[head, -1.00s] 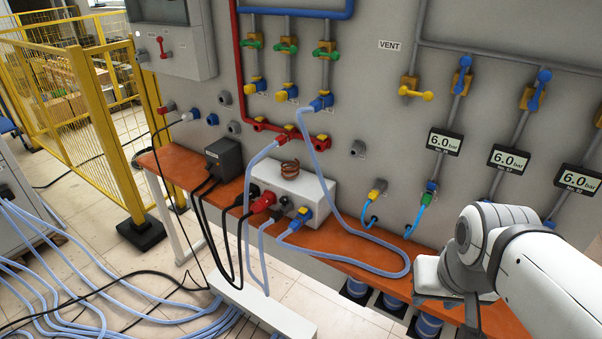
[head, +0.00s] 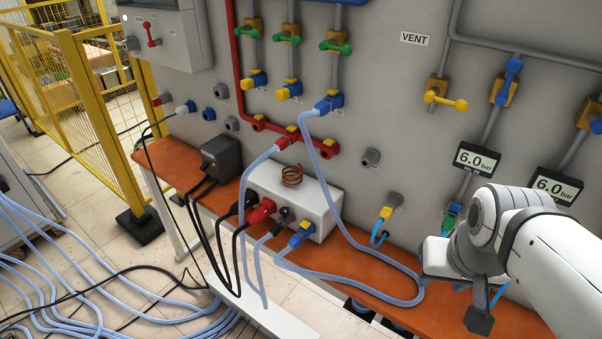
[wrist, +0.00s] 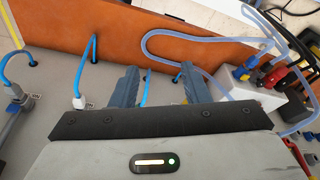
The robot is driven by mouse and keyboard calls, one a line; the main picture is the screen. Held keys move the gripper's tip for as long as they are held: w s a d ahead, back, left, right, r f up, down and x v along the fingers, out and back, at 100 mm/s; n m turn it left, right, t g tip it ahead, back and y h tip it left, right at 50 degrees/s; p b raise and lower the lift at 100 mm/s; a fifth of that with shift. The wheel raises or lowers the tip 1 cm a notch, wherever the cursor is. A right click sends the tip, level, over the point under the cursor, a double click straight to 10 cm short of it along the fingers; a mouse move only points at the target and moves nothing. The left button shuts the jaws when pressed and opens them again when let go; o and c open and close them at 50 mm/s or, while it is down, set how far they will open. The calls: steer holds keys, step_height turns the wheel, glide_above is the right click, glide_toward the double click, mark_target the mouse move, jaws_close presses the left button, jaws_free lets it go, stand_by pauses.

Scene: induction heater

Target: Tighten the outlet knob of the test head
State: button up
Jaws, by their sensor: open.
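The test head is a white box (head: 325,208) on the orange shelf, with a copper coil (head: 291,176) on top. Its front carries black connectors, a red connector (head: 262,210) and a blue-and-yellow connector (head: 300,234). I cannot tell which part is the outlet knob. In the wrist view the test head (wrist: 232,88) is at the right edge of the scene, with its coloured connectors beside it. My gripper (wrist: 160,76) is open, with two grey fingers apart and nothing held. In the head view my gripper (head: 480,312) is right of the test head, well apart from it.
The orange shelf (head: 350,262) runs along the grey wall panel. A pale blue hose (head: 400,300) loops over the shelf between the test head and my gripper. A black box (head: 222,157) stands left. Thin blue hoses (wrist: 91,58) pass near my fingers in the wrist view.

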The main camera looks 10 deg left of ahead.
steer(key=shift+o, duration=0.9)
steer(key=w+a+n+b, duration=0.1)
steer(key=w+a+n, duration=0.3)
steer(key=w+n, duration=0.4)
steer(key=shift+w, duration=0.5)
steer(key=n+t+b, duration=0.1)
steer(key=n+b, duration=0.2)
steer(key=n, duration=2.3)
glide_toward(284, 210)
steer(key=shift+h, duration=0.4)
steer(key=x, duration=0.7)
steer(key=shift+a+p, duration=0.35)
steer(key=shift+w+f, duration=0.2)
steer(key=shift+f, duration=0.3)
